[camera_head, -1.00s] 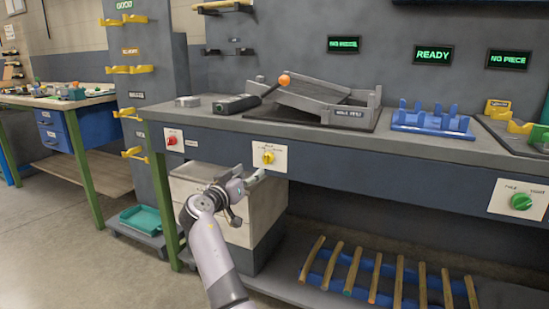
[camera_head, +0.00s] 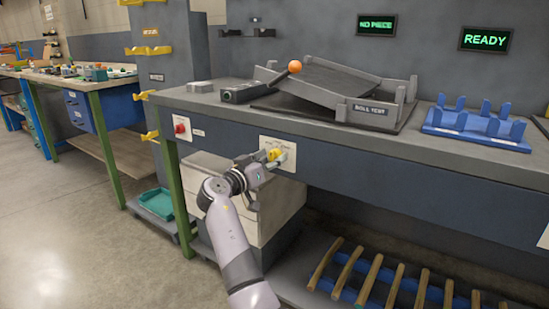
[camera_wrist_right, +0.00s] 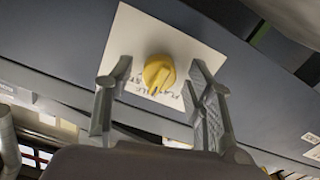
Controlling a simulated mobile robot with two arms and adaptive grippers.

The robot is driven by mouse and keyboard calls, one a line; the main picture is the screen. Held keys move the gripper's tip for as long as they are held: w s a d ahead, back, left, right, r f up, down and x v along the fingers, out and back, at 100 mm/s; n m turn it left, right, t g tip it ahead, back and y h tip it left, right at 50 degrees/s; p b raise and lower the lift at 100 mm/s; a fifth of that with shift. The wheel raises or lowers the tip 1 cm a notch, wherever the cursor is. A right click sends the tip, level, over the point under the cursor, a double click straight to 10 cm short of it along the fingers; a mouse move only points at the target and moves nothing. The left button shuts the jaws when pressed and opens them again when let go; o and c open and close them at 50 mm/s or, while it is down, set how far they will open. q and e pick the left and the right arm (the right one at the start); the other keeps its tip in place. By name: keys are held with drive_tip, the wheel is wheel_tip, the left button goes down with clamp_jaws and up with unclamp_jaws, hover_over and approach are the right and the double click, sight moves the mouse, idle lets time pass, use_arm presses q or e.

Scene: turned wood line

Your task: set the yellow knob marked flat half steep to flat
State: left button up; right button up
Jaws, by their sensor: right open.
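The yellow knob (camera_head: 274,154) sits on a white plate (camera_head: 291,150) on the front apron of the dark bench. In the right wrist view the knob (camera_wrist_right: 159,74) is between and just beyond the two fingers, with a gap on each side. Lettering on the plate (camera_wrist_right: 140,35) is partly hidden and too blurred to read fully. My right gripper (camera_wrist_right: 160,95) is open and empty, facing the knob. In the head view the right gripper (camera_head: 268,163) covers part of the plate. My left gripper does not show.
A red knob (camera_head: 181,128) is on another plate to the left. Above, the bench carries a grey tilted tray (camera_head: 335,85), a lever with an orange ball (camera_head: 294,66) and a blue rack (camera_head: 475,126). Wooden rods (camera_head: 372,278) lie on a low shelf below.

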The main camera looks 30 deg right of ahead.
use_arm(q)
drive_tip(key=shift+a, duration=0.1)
use_arm(e)
drive_tip(key=shift+a, duration=0.1)
drive_tip(key=c, duration=1.2)
drive_tip(key=shift+o, duration=0.2)
drive_tip(key=shift+r, duration=0.1)
